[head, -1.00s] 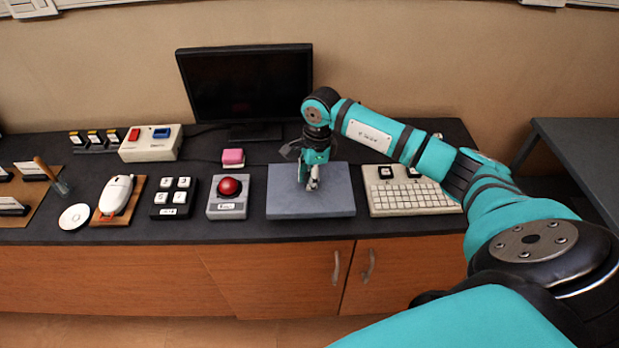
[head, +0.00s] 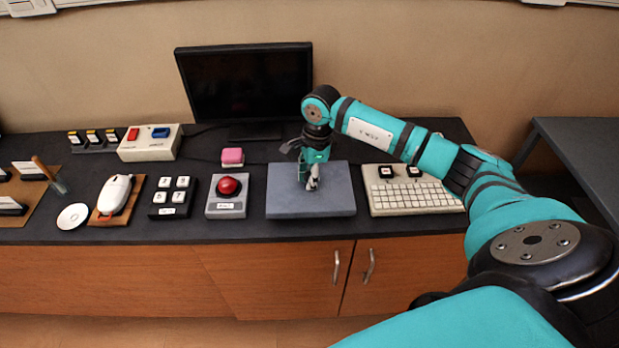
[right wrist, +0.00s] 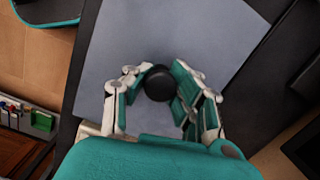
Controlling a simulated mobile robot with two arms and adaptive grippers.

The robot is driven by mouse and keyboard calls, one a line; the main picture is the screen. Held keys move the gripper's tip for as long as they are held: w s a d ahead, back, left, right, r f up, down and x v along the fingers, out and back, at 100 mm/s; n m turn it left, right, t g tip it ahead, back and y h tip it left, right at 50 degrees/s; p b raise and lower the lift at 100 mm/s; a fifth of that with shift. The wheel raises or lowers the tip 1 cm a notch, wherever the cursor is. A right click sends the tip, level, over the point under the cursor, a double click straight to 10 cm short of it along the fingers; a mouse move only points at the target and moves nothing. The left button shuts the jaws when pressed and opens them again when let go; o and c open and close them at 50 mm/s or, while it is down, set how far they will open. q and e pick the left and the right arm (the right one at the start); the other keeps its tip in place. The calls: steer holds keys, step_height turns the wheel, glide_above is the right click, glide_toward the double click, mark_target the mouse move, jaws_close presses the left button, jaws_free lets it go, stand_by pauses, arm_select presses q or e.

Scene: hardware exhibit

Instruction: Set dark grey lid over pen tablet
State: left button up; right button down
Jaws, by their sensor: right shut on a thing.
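The dark grey lid (head: 336,203) is a flat blue-grey slab lying level on the dark counter, between the red button box and the keyboard. In the right wrist view the lid (right wrist: 190,35) fills the middle, with a round black knob (right wrist: 159,83) at its centre. My right gripper (head: 313,185) reaches down over the lid, its fingers shut on the knob; the fingers also show on both sides of it in the right wrist view (right wrist: 157,92). No pen tablet shows; whatever is under the lid is hidden. My left gripper is out of view.
A red button box (head: 226,207) stands close left of the lid, and a cream keyboard (head: 415,197) close right. A black monitor (head: 245,92) and a pink block (head: 232,156) are behind. A keypad (head: 172,197) and a mouse (head: 115,194) stand farther left.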

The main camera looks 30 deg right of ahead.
steer(key=shift+f+b, duration=0.8)
steer(key=shift+f, duration=0.1)
stand_by(0.8)
steer(key=c, duration=0.5)
jaws_free()
steer(key=shift+r, duration=0.15)
steer(key=shift+r+p, duration=2)
steer(key=shift+r, duration=1.4)
